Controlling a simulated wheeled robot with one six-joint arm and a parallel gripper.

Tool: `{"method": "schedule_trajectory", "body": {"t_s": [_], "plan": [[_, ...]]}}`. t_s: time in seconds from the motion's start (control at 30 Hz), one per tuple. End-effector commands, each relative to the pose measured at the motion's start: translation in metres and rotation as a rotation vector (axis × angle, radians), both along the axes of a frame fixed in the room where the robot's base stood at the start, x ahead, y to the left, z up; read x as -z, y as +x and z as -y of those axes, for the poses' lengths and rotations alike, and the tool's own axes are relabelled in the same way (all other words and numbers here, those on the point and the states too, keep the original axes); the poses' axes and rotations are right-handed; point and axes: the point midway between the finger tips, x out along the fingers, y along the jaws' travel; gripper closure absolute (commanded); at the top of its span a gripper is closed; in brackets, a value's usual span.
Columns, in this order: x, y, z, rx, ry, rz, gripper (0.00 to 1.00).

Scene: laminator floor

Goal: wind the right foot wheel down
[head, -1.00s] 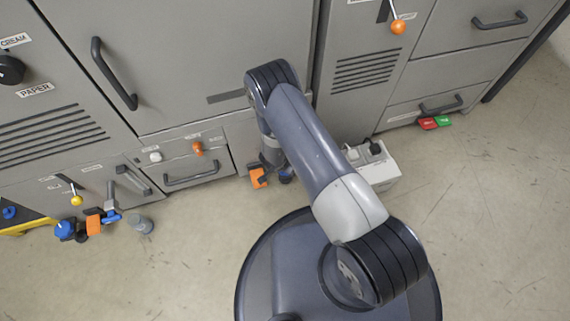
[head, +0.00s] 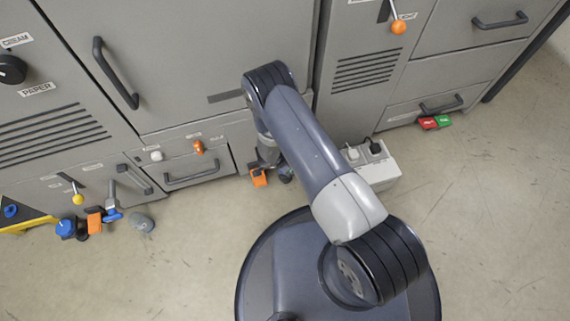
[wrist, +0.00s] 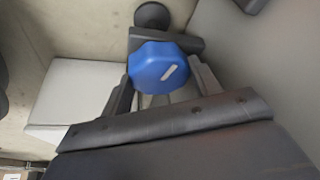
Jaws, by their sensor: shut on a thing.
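A dark round part (wrist: 152,15) shows beyond the wheel. In the head view my gripper (head: 268,160) is low at the machine's front, beside an orange block (head: 259,178). My arm mostly hides the wheel there. The left foot has a similar blue wheel (head: 65,228), with an orange block (head: 94,223) beside it.
A pale box with sockets (head: 378,165) stands on the floor just right of my gripper. Red and green pedals (head: 434,122) are farther right.

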Motion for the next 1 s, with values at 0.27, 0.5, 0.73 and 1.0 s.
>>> {"method": "schedule_trajectory", "body": {"t_s": [0.27,0.5,0.73,1.0], "plan": [[-0.0004,0.0012,0.0002,0.001,0.000,0.002,0.25],[-0.0002,0.0019,-0.0011,-0.003,0.003,0.003,0.19],[-0.0002,0.0020,-0.0019,-0.035,0.004,0.003,0.19],[-0.0004,0.0022,-0.0019,-0.165,0.004,0.004,0.19]]}}
